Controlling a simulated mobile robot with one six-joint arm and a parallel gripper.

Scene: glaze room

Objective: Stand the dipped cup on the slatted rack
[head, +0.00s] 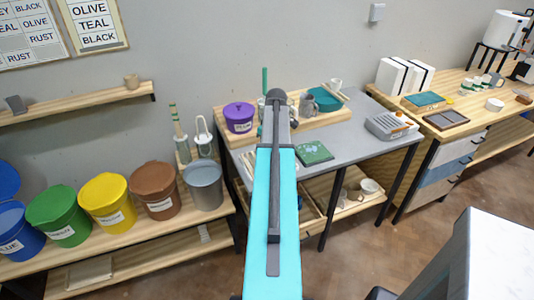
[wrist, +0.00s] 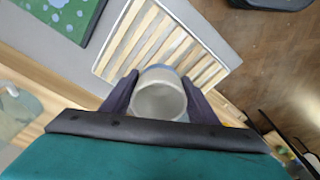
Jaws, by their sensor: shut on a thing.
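In the wrist view my gripper (wrist: 160,90) is shut on a pale grey-white cup (wrist: 158,102), with one dark finger on each side of it. I look into the cup's open mouth, and a bluish band shows at its far side. The slatted rack (wrist: 133,35), with pale wooden slats, lies beyond and below the cup. The cup overlaps the near part of the rack in the picture; whether they touch I cannot tell. In the head view my arm covers the gripper and the cup.
A green speckled board (head: 314,153) lies on the grey table (head: 352,148), right of my arm, beside the rack in the wrist view. A purple lidded pot (head: 239,117) and teal bowl (head: 324,98) stand behind. A grey device (head: 390,126) is at the right. Buckets line the left shelf.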

